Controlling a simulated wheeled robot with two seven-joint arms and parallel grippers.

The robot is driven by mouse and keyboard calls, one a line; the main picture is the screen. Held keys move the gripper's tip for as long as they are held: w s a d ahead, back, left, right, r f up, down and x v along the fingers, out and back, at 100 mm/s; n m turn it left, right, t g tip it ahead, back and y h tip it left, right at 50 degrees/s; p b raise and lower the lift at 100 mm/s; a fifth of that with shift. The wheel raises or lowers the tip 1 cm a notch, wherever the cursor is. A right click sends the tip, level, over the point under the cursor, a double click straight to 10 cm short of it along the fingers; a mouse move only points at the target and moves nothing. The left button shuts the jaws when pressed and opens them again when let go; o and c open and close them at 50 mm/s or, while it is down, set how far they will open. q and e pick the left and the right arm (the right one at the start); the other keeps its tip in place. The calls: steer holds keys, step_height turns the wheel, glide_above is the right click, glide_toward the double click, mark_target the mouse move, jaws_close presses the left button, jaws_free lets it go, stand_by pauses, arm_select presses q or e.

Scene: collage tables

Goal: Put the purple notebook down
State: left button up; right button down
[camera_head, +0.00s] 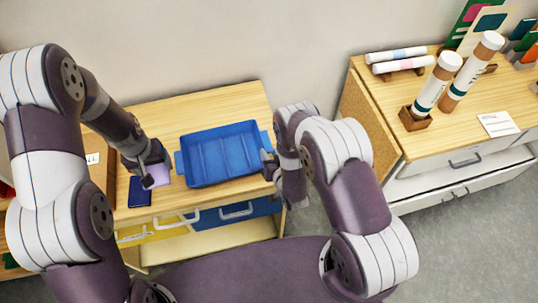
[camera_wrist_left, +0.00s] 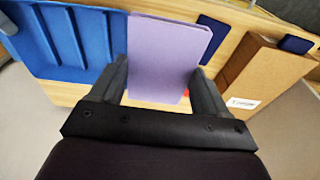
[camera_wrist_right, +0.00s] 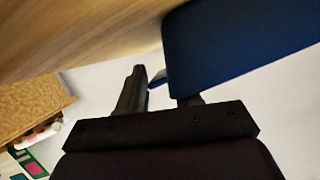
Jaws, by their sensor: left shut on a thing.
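The purple notebook (camera_head: 159,174) is in my left gripper (camera_head: 152,171), above the left part of the wooden table. In the left wrist view the purple notebook (camera_wrist_left: 166,55) stands between the two fingers of my left gripper (camera_wrist_left: 160,88), which is shut on it. In the head view the gripper hides part of it, and I cannot tell whether it touches the tabletop. My right gripper (camera_head: 269,166) is at the right end of the blue tray (camera_head: 222,150). In the right wrist view the tray hides part of one finger.
A dark blue notebook (camera_head: 139,192) lies on the table (camera_head: 200,103) just left of the purple one. The blue tray is close on the right. A cabinet (camera_head: 440,147) with upright tubes (camera_head: 437,85) stands at the right. Bare tabletop shows behind the tray.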

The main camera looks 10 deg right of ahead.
arm_select(q)
steer(key=d, duration=0.1)
steer(key=d+f, duration=0.1)
steer(key=d, duration=0.1)
steer(key=shift+s+f+m, duration=0.15)
steer(key=shift+f+m, duration=0.05)
steer(key=shift+m, duration=0.2)
arm_select(e)
steer(key=shift+s+f, duration=0.1)
arm_select(q)
steer(key=w+d+f+m, duration=0.2)
steer(key=w+d, duration=0.2)
steer(key=d, duration=0.5)
steer(key=m, duration=0.1)
glide_above(224, 156)
steer(key=shift+h, duration=0.3)
step_height(224, 156, down, 10)
steer(key=shift+s+r, duration=0.1)
steer(key=shift+s, duration=0.05)
steer(key=shift+f, duration=0.55)
